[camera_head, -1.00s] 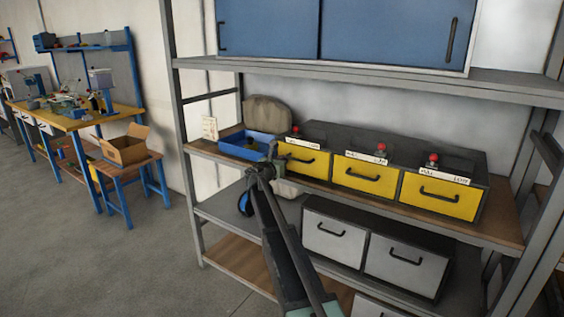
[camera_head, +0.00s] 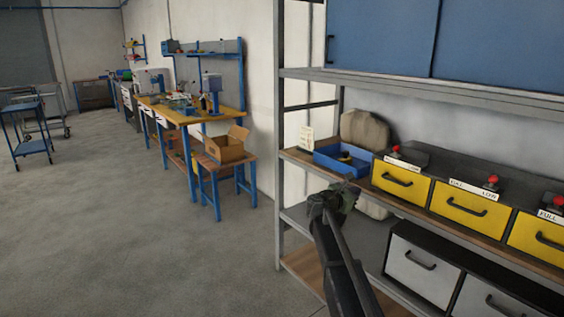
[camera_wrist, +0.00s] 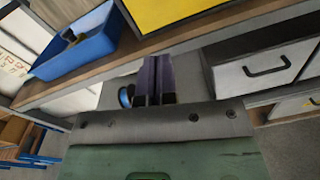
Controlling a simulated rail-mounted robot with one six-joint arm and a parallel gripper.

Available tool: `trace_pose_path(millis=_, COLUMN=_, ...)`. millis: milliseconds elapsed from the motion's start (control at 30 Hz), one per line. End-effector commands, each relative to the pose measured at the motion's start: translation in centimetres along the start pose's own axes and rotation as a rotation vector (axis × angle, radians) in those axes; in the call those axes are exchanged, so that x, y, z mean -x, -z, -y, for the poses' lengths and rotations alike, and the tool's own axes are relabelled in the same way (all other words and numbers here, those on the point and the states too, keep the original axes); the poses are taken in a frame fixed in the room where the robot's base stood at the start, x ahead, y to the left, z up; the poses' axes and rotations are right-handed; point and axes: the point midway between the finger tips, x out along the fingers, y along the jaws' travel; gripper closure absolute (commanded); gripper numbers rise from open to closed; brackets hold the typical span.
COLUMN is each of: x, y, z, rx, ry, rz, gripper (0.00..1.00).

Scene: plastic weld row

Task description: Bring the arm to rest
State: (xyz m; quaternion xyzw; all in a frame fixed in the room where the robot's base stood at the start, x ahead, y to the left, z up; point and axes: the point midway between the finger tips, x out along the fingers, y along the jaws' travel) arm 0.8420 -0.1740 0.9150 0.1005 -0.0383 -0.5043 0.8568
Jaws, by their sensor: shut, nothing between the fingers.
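My arm reaches up from the lower middle of the head view. My gripper (camera_head: 338,192) is in front of the shelf unit, below the blue tray. In the wrist view my gripper (camera_wrist: 155,80) shows two dark purple fingers side by side, closed together with nothing between them. The fingers point at the gap under the wooden shelf board.
The shelf unit (camera_head: 281,180) stands close on the right. It holds a blue tray (camera_head: 330,166), a brown sack-like object (camera_head: 366,128), yellow drawers (camera_head: 466,208) and grey drawers (camera_head: 420,272). A blue stool (camera_head: 212,190) carries a cardboard box (camera_head: 226,148).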

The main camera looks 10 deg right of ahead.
Motion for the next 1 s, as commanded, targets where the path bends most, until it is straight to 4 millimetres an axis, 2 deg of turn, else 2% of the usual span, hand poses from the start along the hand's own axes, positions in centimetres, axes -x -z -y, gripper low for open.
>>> trace_pose_path(millis=67, x=1.1, y=1.6, z=3.1, rx=-0.279, ry=0.102, rz=-0.100, gripper=1.00)
trace_pose_path(millis=100, x=2.6, y=3.0, z=5.8, rx=-0.473, ry=0.194, rz=-0.175, gripper=1.00)
trace_pose_path(millis=167, x=5.6, y=5.3, z=9.8, rx=-0.747, ry=0.362, rz=-0.281, gripper=1.00)
trace_pose_path(millis=200, x=7.9, y=6.7, z=12.3, rx=-0.909, ry=0.485, rz=-0.343, gripper=1.00)
trace_pose_path(millis=267, x=11.8, y=8.7, z=15.6, rx=-1.113, ry=0.684, rz=-0.421, gripper=1.00)
trace_pose_path(millis=300, x=14.5, y=9.8, z=17.6, rx=-1.224, ry=0.820, rz=-0.463, gripper=1.00)
trace_pose_path(millis=433, x=23.2, y=11.9, z=22.8, rx=-1.434, ry=1.230, rz=-0.558, gripper=1.00)
trace_pose_path(millis=500, x=27.3, y=12.3, z=25.0, rx=-1.472, ry=1.408, rz=-0.600, gripper=1.00)
trace_pose_path(millis=567, x=30.6, y=12.3, z=26.7, rx=-1.470, ry=1.527, rz=-0.644, gripper=1.00)
trace_pose_path(millis=633, x=34.0, y=11.9, z=29.1, rx=-1.445, ry=1.599, rz=-0.714, gripper=1.00)
trace_pose_path(millis=667, x=34.3, y=10.5, z=28.9, rx=-1.442, ry=1.591, rz=-0.716, gripper=1.00)
trace_pose_path(millis=700, x=33.8, y=8.0, z=27.6, rx=-1.444, ry=1.588, rz=-0.713, gripper=1.00)
trace_pose_path(millis=1000, x=34.0, y=-3.3, z=24.9, rx=-1.445, ry=1.583, rz=-0.712, gripper=1.00)
